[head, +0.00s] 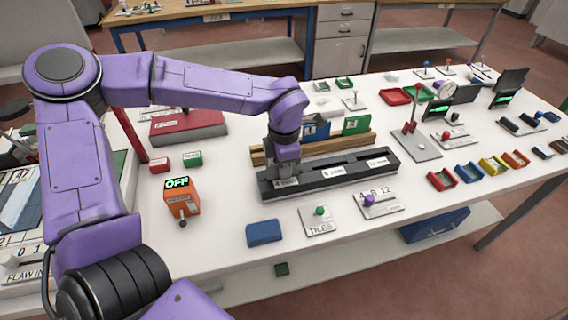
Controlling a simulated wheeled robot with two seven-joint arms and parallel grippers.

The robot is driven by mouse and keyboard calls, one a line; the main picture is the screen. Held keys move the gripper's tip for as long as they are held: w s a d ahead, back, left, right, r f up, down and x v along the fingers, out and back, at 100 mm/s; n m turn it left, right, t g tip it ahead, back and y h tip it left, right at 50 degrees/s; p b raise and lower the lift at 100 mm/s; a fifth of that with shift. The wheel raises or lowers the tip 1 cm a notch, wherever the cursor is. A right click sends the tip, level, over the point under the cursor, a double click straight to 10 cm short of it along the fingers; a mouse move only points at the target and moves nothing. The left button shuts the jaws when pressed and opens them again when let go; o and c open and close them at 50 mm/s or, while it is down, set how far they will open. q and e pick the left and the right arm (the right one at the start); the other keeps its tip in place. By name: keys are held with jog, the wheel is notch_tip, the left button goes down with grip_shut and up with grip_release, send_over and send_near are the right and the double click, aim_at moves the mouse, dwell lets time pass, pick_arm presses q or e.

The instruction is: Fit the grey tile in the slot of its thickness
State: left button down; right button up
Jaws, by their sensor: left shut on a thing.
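The long dark slot block (330,174) lies on the white table, with white labels along its front; the left one (286,183) reads 4, and the others are too small to read surely. My left gripper (286,166) points down at the block's left end, over the slot behind the label 4. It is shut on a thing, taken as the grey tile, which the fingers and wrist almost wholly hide. I cannot tell how deep the tile sits in the slot. My right gripper is not in view.
A wooden rack (354,142) with blue and green boxes stands behind the block. In front are a blue block (264,233), a TILES plate (319,223) and a 4-8-12 selector (378,204). An orange box reading OFF (181,196) stands to the left.

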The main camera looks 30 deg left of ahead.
pick_arm(q)
jog(key=shift+s+f, duration=0.15)
jog(key=shift+f, duration=0.4)
jog(key=c, duration=1.4)
grip_release()
jog(key=shift+o, duration=1.3)
jog(key=shift+a+f, duration=0.1)
jog(key=shift+a, duration=0.05)
notch_tip(320, 180, up, 9)
jog(key=p, duration=0.8)
jog(key=shift+p, duration=0.3)
jog(key=shift+f, duration=0.15)
